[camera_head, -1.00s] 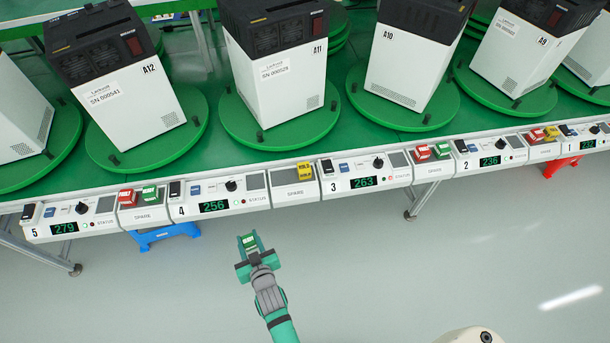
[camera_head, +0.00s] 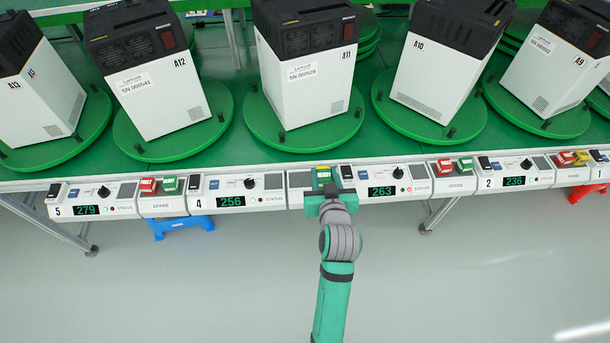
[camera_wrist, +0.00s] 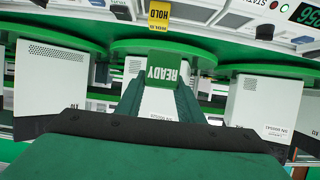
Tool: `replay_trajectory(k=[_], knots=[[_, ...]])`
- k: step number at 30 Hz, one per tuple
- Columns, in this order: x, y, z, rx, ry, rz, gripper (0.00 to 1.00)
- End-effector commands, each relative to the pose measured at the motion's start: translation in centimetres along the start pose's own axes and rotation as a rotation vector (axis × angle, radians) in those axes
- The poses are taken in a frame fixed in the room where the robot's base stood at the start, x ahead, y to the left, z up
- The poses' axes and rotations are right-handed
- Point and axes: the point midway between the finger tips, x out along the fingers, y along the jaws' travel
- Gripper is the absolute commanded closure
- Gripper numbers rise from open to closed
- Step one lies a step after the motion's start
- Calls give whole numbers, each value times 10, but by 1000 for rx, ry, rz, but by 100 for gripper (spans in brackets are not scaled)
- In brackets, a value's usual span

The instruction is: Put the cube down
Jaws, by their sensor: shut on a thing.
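My gripper (camera_head: 328,192) is shut on a green cube with a READY label. In the wrist view the green cube (camera_wrist: 163,72) sits between the two fingertips. In the head view the green cube (camera_head: 324,179) is over or at the front of the spare panel (camera_head: 299,181) between stations 4 and 3. A yellow HOLD block (camera_head: 322,168) is on that panel just behind the held cube, and it also shows in the wrist view (camera_wrist: 158,13), apart from the green cube there. My gripper hides part of the panel, and I cannot tell whether the cube touches it.
Station 4's panel (camera_head: 231,202) is left, and station 3's panel (camera_head: 383,191) is right. Red (camera_head: 148,186) and green (camera_head: 169,185) blocks sit on the spare panel left of station 4. White machines stand on green turntables (camera_head: 250,130) behind. The floor in front is clear.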

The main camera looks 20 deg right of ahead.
Motion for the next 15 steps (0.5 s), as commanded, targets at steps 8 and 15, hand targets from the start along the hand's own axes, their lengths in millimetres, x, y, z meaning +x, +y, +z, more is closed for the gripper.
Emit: replay_trajectory(k=[8,15], knots=[[58,-32,5,-3,0,-3,89],[102,-52,26,-1,-2,-2,89]])
